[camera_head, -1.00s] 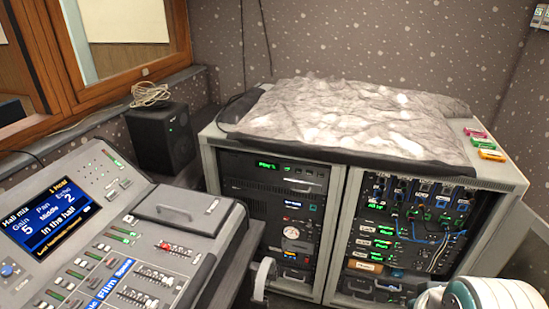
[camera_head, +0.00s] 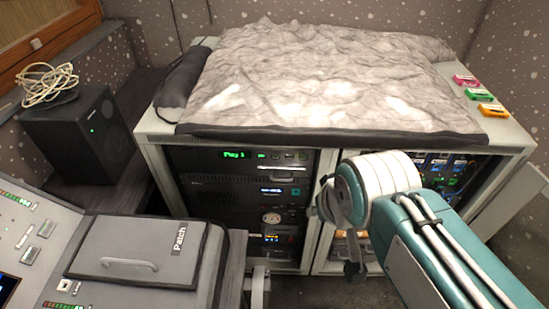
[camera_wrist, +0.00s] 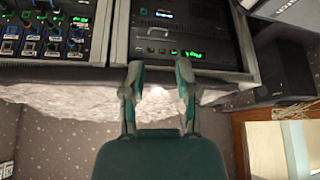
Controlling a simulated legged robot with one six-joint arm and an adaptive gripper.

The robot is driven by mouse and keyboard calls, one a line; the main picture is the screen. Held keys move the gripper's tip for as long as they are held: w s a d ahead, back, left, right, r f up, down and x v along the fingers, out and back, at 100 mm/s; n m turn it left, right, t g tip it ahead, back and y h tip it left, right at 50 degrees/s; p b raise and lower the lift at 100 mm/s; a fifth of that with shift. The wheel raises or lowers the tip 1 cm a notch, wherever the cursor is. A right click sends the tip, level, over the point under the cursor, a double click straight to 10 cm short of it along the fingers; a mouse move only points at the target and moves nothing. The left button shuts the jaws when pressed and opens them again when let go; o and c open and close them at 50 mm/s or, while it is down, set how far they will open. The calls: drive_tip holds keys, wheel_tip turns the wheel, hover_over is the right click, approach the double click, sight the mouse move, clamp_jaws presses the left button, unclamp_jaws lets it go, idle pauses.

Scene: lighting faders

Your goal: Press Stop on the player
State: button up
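The player (camera_head: 250,158) is the dark top unit of the left rack, with a green display reading "Play 1" and a row of small buttons to its right. Its button labels are too small to read. In the wrist view, which is upside down, the player (camera_wrist: 178,47) lies just beyond the fingertips, with its lit display at right and buttons at left. My gripper (camera_wrist: 158,76) is open and empty, its two fingers apart and pointing toward the rack. The fingers appear clear of the player. In the head view my arm's end is in front of the rack's middle post.
A crumpled grey cover (camera_head: 330,75) lies on the rack top (camera_head: 510,135), with colored cassettes (camera_head: 478,94) at right. A mixing console (camera_head: 95,235) stands front left, a black speaker (camera_head: 82,137) behind it. Floor in front of the racks is free.

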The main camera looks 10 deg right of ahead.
drive_tip(key=shift+s+d, duration=0.1)
drive_tip(key=shift+d, duration=0.05)
clamp_jaws()
